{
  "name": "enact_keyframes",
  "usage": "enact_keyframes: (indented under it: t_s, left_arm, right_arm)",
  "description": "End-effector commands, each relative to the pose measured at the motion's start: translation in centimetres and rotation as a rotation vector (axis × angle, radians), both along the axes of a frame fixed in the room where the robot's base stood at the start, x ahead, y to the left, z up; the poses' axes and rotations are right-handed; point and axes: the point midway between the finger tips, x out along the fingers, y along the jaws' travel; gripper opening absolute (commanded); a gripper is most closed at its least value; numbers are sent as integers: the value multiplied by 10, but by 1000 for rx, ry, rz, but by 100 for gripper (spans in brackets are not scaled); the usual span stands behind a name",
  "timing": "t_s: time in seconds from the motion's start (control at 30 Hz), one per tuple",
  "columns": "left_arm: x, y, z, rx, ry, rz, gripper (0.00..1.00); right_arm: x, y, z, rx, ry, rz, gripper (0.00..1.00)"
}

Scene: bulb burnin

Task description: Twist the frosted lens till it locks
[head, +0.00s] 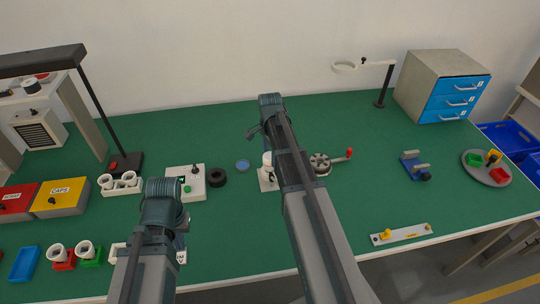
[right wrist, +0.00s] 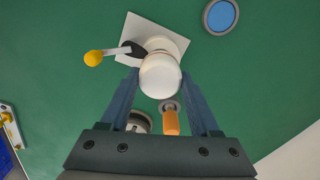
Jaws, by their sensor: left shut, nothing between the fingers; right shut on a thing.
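The frosted lens (right wrist: 160,76) is a white rounded dome on a white round body in the right wrist view. The body stands on a square white plate (right wrist: 128,32).
A blue disc (head: 242,166), a black ring (head: 216,177) and a white switch box (head: 186,184) stand left of the fixture. A hand-wheel (head: 320,163) with a red-knobbed lever lies right of my right arm. The green table (head: 345,112) is clear at the back middle.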

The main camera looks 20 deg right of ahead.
Motion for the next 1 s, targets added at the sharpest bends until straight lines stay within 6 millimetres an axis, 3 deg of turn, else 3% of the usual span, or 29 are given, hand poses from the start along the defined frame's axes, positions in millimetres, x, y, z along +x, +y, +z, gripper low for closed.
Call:
enact_keyframes:
  t_s: [0.3,0.63,0.83,0.87,1.0]
  left_arm:
    - [0,0,0,0,0,0,0]
    - [0,0,0,0,0,0,0]
    - [0,0,0,0,0,0,0]
    - [0,0,0,0,0,0,0]
    - [0,0,0,0,0,0,0]
  right_arm:
    - [0,0,0,0,0,-240,12]
    - [0,0,0,0,0,-269,12]
    - [-1,0,0,0,0,-443,12]
    - [-1,0,0,0,0,-446,66]
    - [-1,0,0,0,0,-441,92]
